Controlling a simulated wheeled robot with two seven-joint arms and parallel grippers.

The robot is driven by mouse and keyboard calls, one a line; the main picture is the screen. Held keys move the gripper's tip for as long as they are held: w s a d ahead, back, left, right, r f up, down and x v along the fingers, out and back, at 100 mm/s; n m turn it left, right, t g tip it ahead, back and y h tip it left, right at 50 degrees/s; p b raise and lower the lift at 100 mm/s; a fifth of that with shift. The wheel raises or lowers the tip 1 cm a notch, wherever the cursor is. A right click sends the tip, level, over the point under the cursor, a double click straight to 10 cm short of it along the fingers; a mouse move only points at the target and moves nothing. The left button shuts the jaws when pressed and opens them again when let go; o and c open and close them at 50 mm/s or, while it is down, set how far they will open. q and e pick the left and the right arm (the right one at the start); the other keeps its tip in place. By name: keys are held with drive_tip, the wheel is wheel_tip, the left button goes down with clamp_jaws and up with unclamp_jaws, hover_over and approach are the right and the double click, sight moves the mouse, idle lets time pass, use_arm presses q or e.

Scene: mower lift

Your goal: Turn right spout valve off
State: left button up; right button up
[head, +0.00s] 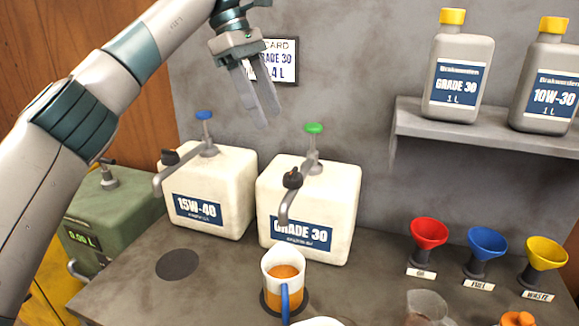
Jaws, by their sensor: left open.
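The right spout (287,204) comes from the white GRADE 30 container (336,200), which has a green-topped pump (314,129). Its valve has a black knob (292,179) on top of the spout. A clear jug (284,262) with amber liquid and a blue handle stands below this spout. I cannot make out a stream between spout and jug. My left gripper (261,115) is open and empty, fingers pointing down, above and to the left of the green pump top and apart from the valve. My right gripper is not in view.
A white 15W-40 container (232,185) with a blue-topped pump (204,116) and its own spout stands at left. Red (429,232), blue (487,242) and yellow (546,253) funnels stand at right. A shelf (455,138) with grey bottles juts from the wall.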

use_arm(q)
approach(292, 170)
drive_tip(key=f, duration=0.2)
drive_tip(key=x, duration=0.2)
drive_tip(key=p+x, duration=0.1)
drive_tip(key=x, duration=0.1)
drive_tip(key=p+x, duration=0.1)
drive_tip(key=x, duration=0.1)
drive_tip(key=shift+s+d, duration=0.1)
drive_tip(key=shift+d, duration=0.2)
drive_tip(key=shift+s+d+f, duration=0.1)
drive_tip(key=shift+d+f, duration=0.05)
drive_tip(key=shift+f, duration=0.25)
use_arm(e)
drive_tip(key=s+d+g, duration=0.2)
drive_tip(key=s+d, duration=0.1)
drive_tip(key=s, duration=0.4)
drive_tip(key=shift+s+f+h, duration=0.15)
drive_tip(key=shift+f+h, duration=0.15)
use_arm(q)
drive_tip(key=c, duration=1)
